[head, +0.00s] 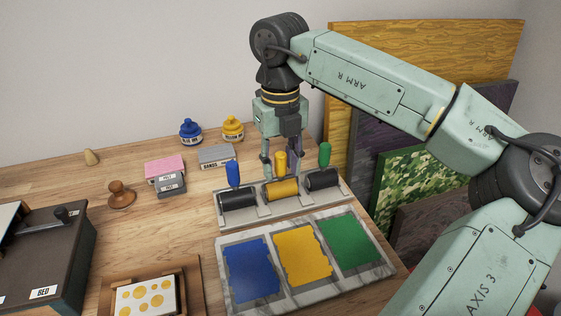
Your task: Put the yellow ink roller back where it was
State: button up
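The yellow ink roller (283,189) lies in the middle place of a pale rack (258,209), with its yellow handle standing upright. A roller with a blue handle (233,173) is to its left and one with a green handle (324,154) to its right; both have dark barrels. My gripper (281,168) points down over the middle place. Its fingers are apart, one on each side of the yellow handle, with a visible gap at the left. Whether the right finger touches the handle is hard to tell.
A marble slab (386,270) with blue, yellow and green ink patches lies in front of the rack. Ink jars, stamps and grey blocks stand behind and left. A dark press (45,262) and a dotted print (146,298) are at left. Boards lean at right.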

jog(key=shift+r, duration=0.1)
jog(key=shift+r+p, duration=0.3)
jog(key=shift+p, duration=0.05)
notch_tip(320, 180, up, 12)
jog(key=b, duration=0.1)
jog(key=shift+r+b, duration=0.2)
jog(key=shift+b, duration=0.15)
